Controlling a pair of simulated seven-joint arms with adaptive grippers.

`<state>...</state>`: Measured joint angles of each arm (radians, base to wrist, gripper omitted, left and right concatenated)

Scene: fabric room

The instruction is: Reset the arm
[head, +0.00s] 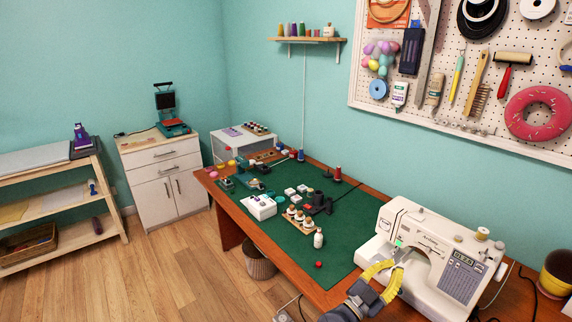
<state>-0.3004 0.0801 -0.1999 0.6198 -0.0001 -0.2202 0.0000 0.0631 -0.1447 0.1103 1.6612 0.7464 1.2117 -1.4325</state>
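My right gripper (399,262) reaches up from the bottom edge with its grey body and yellow fingers. It is in front of the white sewing machine (460,272) and overlaps the machine's left part in the picture. I cannot tell whether it touches the machine. The yellow fingers bow outward and come near each other toward their tips. Whether the tips meet is not clear, and I see no object held between them. My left gripper does not show.
The wooden table carries a green mat (338,232) with small boxes, a bottle rack (309,242), a white bottle (318,238) and a red ball (318,264). A yellow pot (556,275) stands right of the machine. A pegboard (480,95) hangs behind.

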